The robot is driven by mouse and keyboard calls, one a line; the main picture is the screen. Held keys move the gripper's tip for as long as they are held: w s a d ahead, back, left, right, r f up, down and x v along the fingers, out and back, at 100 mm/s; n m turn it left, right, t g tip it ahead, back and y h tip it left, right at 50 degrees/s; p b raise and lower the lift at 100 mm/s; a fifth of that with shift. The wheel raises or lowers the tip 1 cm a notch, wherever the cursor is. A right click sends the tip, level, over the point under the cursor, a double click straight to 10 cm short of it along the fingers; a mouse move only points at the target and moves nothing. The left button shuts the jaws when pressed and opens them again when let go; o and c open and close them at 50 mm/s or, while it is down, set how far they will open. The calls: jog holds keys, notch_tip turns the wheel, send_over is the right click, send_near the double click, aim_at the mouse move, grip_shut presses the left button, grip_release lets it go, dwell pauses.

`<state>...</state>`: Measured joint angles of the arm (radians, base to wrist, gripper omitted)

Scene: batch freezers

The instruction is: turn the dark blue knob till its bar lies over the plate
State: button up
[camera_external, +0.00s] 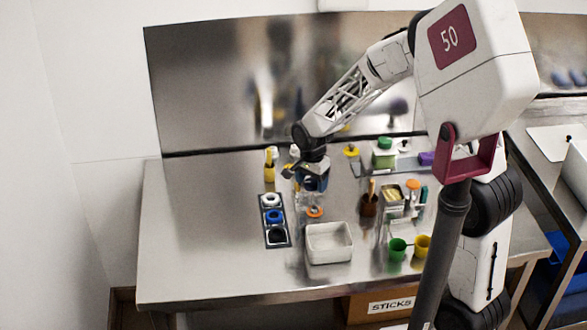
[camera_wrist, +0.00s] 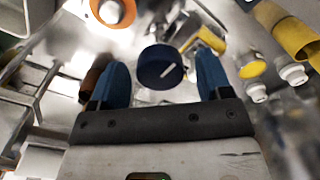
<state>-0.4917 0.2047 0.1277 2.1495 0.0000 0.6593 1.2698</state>
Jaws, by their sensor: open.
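The dark blue knob (camera_wrist: 155,72) is a round, very dark disc in the wrist view, with a short pale slanted line on its face. It lies between the two blue fingers of my gripper (camera_wrist: 162,66), with a gap visible on both sides. My gripper is open. In the external view my gripper (camera_external: 312,183) is low over the back middle of the steel table, and I cannot make out the knob there. A yellow piece (camera_wrist: 207,40) is just beyond the knob in the wrist view. I cannot tell which part is the plate.
A dark strip (camera_external: 264,232) with white, blue and black round pieces lies left of my gripper. A white tray (camera_external: 329,243) stands in front. Bottles, containers and green (camera_external: 397,248) and yellow (camera_external: 422,246) cups stand to the right. The table's left side is clear.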

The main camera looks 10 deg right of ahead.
jog(key=c, duration=0.9)
